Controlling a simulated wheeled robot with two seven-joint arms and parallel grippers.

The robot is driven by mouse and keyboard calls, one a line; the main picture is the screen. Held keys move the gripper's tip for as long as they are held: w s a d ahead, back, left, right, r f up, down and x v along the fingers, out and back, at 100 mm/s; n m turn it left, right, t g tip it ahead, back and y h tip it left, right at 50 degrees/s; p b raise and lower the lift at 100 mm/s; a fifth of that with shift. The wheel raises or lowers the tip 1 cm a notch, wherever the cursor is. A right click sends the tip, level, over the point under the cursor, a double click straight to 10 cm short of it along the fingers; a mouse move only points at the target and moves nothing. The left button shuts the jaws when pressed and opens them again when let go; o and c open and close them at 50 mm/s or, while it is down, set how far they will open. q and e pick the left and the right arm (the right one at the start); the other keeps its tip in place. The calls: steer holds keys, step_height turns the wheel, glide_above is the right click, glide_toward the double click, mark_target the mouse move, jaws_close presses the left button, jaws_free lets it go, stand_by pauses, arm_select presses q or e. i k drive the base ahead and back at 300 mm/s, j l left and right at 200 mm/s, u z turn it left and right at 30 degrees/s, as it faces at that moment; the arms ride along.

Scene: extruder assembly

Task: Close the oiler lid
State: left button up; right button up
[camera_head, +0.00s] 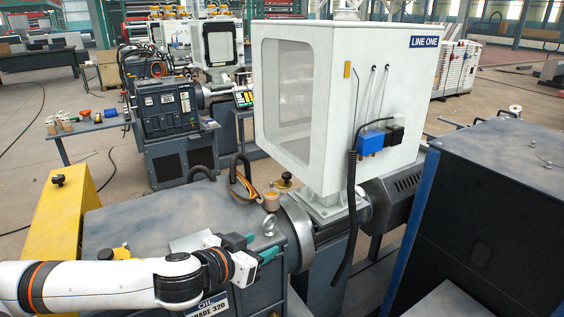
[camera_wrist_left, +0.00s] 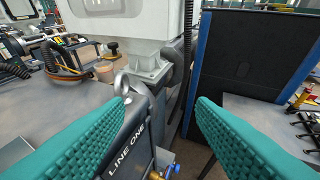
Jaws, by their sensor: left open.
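My left gripper (camera_head: 263,245) reaches in from the lower left over the grey cabinet top (camera_head: 145,218). Its two teal fingers are wide apart, with nothing between them; the left wrist view shows the gap between the fingertips (camera_wrist_left: 161,101). A flat light grey plate (camera_head: 190,241), possibly the oiler lid, lies partly behind my wrist; it also shows at the left wrist view's left edge (camera_wrist_left: 14,152). I cannot tell whether it is open or shut. An "OIL GRADE 320" label (camera_head: 212,304) is partly hidden below my arm. My right gripper is not in view.
A metal lifting ring (camera_head: 269,223) stands close to the fingertips, and a tan cup (camera_head: 271,201) stands behind it. The white "LINE ONE" housing (camera_head: 335,100) rises beyond. A dark cabinet (camera_head: 490,190) blocks the right. The cabinet top's left part is mostly clear.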

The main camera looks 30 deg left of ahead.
mark_target(284, 182)
steer(key=i+j, duration=0.7)
